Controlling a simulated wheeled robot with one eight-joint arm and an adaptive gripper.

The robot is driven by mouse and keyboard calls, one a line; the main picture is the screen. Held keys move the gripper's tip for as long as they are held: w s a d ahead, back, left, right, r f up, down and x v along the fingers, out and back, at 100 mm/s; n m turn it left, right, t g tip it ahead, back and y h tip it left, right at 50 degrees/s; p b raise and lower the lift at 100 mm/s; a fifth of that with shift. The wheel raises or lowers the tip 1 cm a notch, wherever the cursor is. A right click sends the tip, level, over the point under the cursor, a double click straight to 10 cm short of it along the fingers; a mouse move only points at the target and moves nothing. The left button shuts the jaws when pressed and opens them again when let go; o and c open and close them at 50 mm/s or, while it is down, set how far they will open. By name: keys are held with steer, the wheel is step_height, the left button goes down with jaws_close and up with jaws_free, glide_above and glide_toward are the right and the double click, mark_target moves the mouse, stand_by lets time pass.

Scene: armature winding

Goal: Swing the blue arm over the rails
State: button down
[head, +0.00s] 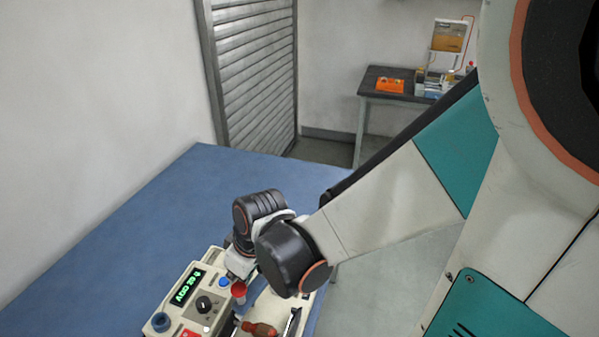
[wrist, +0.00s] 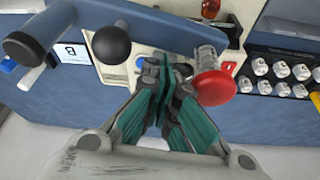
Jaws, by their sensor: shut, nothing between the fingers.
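In the wrist view, a blue-grey bar (wrist: 165,24) runs across the top of a cream machine. I take it for the blue arm, though I cannot be sure. A black ball knob (wrist: 112,45) stands below its left part, and a dark round-ended handle (wrist: 24,48) lies further left. My gripper (wrist: 166,68) is shut and empty, its teal fingers together just below the bar and right of the ball knob. A red round knob (wrist: 213,88) on a silver shaft is close at its right. I cannot make out the rails. In the head view my arm hides the gripper.
The cream machine (head: 178,306), with a green display, sits at the near edge of a blue table (head: 120,240). Several white-capped knobs (wrist: 280,70) line a dark panel at right in the wrist view. A dark bench (head: 412,92) stands at the back. The table's left is clear.

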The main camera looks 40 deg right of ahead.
steer(key=shift+s+d+n, duration=0.15)
steer(key=shift+s+n, duration=0.35)
steer(key=shift+s, duration=0.7)
steer(key=shift+r, duration=0.1)
steer(key=v, duration=1.1)
steer(key=shift+d+r, duration=0.25)
steer(key=shift+r, duration=0.1)
steer(key=shift+s+a+r+m+t+h, duration=0.1)
steer(key=shift+r+m+t+h, duration=0.15)
steer(key=shift+r+m+t, duration=0.55)
steer(key=shift+w+d+r+m+t+h, duration=0.1)
steer(key=shift+r+m+t+h, duration=0.3)
steer(key=shift+m, duration=0.75)
steer(key=shift+s+a+r+m+t+h, duration=0.15)
steer(key=shift+r+m+t, duration=0.2)
steer(key=shift+m+t, duration=0.5)
